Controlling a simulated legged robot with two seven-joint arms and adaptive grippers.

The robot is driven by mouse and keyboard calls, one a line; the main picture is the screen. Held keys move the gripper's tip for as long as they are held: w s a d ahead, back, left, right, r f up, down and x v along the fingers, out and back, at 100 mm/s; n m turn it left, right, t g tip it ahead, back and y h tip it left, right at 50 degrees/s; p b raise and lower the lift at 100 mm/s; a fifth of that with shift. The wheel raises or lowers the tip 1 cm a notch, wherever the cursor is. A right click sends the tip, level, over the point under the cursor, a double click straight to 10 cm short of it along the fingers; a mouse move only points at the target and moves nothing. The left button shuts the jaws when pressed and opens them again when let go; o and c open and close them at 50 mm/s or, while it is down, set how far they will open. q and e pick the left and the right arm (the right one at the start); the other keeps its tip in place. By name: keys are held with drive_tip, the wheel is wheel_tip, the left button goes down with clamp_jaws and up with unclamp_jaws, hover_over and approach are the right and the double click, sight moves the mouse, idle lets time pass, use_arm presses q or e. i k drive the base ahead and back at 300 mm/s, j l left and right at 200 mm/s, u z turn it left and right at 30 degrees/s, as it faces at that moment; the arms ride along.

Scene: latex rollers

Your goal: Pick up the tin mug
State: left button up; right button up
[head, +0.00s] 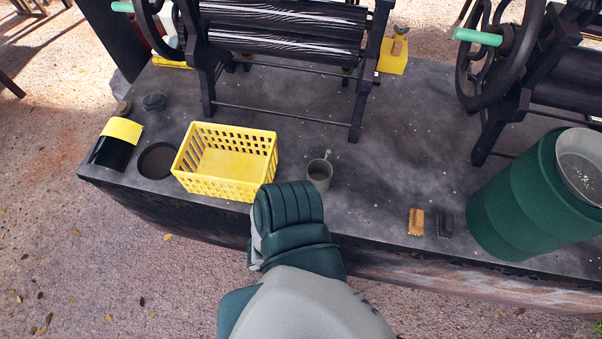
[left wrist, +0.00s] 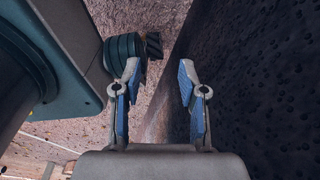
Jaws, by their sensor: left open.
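The tin mug (head: 318,176) is small and grey. It stands upright on the dark stone slab in the head view, just right of the yellow basket, with its handle towards the back. The mug is not visible in that view. My right gripper's fingers are not visible.
The yellow basket (head: 226,187) is empty. Black roller machines (head: 283,40) stand behind it. A large green barrel (head: 510,215) is at the right, near two small brushes (head: 416,222). The slab (head: 392,165) is clear right of the mug. Gravel lies in front.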

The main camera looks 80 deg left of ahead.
sight(319, 171)
drive_tip(key=u, duration=2.35)
